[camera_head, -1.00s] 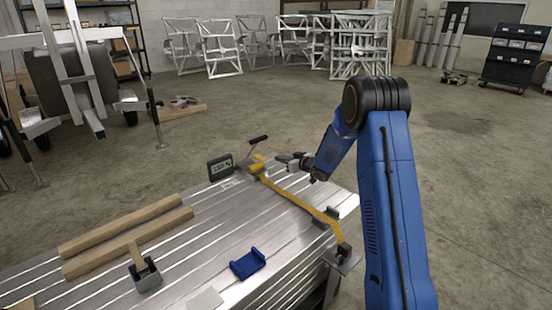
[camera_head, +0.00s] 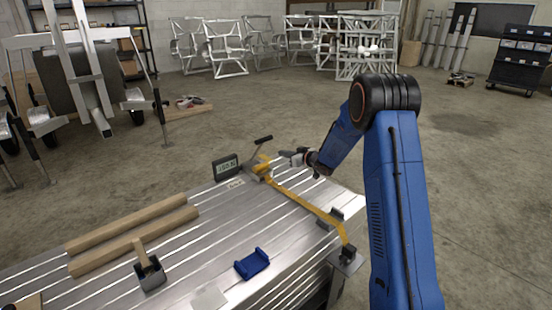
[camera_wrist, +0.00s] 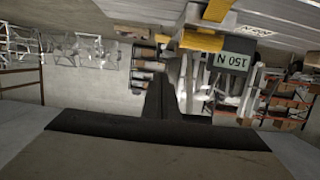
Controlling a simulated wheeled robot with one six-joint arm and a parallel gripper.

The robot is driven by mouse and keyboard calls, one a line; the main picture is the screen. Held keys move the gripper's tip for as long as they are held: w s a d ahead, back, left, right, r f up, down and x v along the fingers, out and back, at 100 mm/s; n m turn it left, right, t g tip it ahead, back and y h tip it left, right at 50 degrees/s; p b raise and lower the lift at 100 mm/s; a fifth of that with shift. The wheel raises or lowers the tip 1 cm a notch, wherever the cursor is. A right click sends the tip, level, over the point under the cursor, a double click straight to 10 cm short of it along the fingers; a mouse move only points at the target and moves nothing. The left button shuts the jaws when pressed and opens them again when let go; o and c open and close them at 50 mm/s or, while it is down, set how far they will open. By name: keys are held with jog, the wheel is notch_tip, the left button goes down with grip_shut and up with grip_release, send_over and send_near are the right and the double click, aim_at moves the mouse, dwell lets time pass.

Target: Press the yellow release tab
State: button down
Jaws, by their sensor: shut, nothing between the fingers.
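A ratchet buckle with a yellow part, which looks like the release tab (camera_head: 264,158), sits at the far edge of the metal trailer deck (camera_head: 225,215). A lever with a black grip (camera_head: 263,140) rises from it. A yellow strap (camera_head: 310,205) runs from the buckle to the near right edge. My gripper (camera_head: 288,154) is shut and empty, just right of the buckle, with a visible gap to the yellow part. In the wrist view the scene is upside down. The yellow part (camera_wrist: 202,42) shows above my dark fingers (camera_wrist: 158,98), apart from them.
Wooden bars (camera_head: 130,235), a wood-handled tool (camera_head: 149,272) and a blue bracket (camera_head: 252,263) lie on the near deck.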

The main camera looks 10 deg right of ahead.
send_near(265, 158)
jog(key=w+a+r, duration=0.2)
jog(key=w+r, duration=0.2)
notch_tip(265, 158, down, 3)
jog(key=shift+f, duration=0.1)
jog(key=shift+a+f, duration=0.1)
jog(key=shift+f, duration=0.45)
jog(key=shift+f, duration=0.1)
